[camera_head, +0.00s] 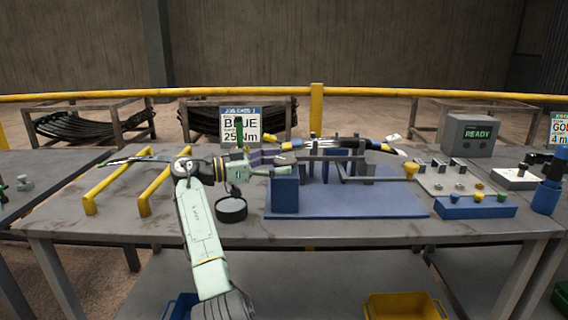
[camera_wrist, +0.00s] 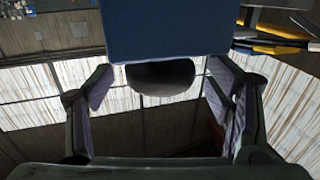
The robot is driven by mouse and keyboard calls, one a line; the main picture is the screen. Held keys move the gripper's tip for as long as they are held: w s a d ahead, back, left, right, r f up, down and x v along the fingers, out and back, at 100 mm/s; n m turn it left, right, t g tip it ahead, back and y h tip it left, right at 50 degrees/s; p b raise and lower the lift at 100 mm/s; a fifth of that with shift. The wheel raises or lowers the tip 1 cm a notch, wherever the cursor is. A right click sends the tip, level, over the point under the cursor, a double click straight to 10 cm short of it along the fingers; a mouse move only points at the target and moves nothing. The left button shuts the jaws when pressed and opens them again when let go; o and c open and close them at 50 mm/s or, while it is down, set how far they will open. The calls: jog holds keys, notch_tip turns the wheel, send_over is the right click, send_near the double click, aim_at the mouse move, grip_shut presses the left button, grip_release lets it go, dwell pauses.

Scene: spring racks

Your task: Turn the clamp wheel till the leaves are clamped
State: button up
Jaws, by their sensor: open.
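My gripper (camera_head: 262,164) is open beside the left end of the blue clamp block (camera_head: 285,194) on the blue fixture plate (camera_head: 395,208). In the wrist view the open fingers of my gripper (camera_wrist: 160,88) stand on either side of a dark rounded part (camera_wrist: 160,77), which looks like the clamp wheel. It sits against the blue block (camera_wrist: 180,30); I cannot tell whether the fingers touch it. The wheel is not clear in the head view, where my gripper covers that spot. Leaves (camera_head: 372,145) with yellow and blue marks lie along the fixture among grey posts.
Yellow rails (camera_head: 147,196) stand left, with a round black dish (camera_head: 231,208) beside my arm. A job card (camera_head: 240,124) reads BLUE, 25 Nm. A grey box (camera_head: 468,134) shows READY. Switches (camera_head: 448,178) and a blue button box (camera_head: 476,207) stand right.

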jog(key=v, duration=1)
